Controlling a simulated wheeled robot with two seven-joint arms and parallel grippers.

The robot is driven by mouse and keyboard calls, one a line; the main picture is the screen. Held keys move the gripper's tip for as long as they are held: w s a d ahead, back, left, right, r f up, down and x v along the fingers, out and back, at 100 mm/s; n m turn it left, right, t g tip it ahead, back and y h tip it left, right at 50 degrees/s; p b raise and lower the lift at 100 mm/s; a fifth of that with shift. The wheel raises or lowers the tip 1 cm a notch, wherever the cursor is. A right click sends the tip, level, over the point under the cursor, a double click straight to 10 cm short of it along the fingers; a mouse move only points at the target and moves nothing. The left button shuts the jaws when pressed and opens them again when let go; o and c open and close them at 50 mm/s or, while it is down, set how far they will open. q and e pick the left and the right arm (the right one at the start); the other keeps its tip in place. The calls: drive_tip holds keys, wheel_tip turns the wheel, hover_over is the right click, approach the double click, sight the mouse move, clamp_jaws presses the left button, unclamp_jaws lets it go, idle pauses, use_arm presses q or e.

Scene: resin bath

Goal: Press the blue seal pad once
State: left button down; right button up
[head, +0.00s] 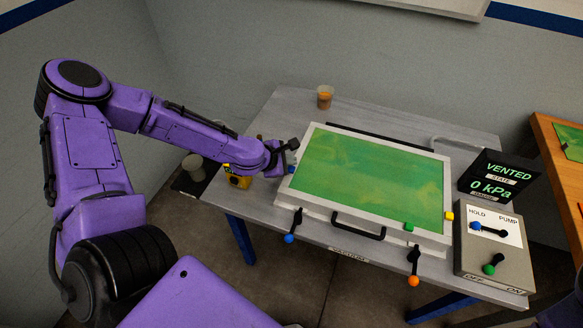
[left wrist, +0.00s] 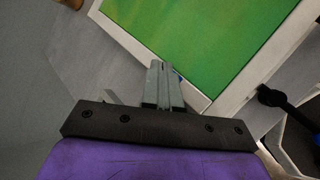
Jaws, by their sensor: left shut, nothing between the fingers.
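The blue seal pad (head: 291,169) is a small blue block at the left edge of the pale frame around the green panel (head: 370,180). My left gripper (head: 293,144) is shut and empty beside that left edge, a little farther back than the pad in the head view. I cannot tell whether it touches the frame. In the left wrist view its closed fingers (left wrist: 163,84) point at the frame's edge, and only a sliver of blue shows near the tips. My right gripper is not in view.
Blue-tipped (head: 289,238) and orange-tipped (head: 413,281) clamps and a black handle (head: 358,226) line the front. A control box (head: 493,250) and a display reading VENTED, 0 kPa (head: 497,179) stand right. A cup (head: 325,97) stands behind; a yellow object (head: 238,181) lies under my forearm.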

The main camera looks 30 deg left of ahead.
use_arm(q)
drive_tip(key=shift+f, duration=0.15)
drive_tip(key=shift+f+b, duration=0.3)
drive_tip(key=shift+b, duration=0.05)
drive_tip(key=shift+f+b, duration=0.55)
idle(0.8)
drive_tip(key=shift+r, duration=0.15)
drive_tip(key=shift+r+p, duration=0.85)
drive_tip(key=shift+p, duration=0.15)
drive_tip(key=shift+r, duration=0.1)
wheel_tip(320, 180, up, 5)
drive_tip(key=p, duration=0.5)
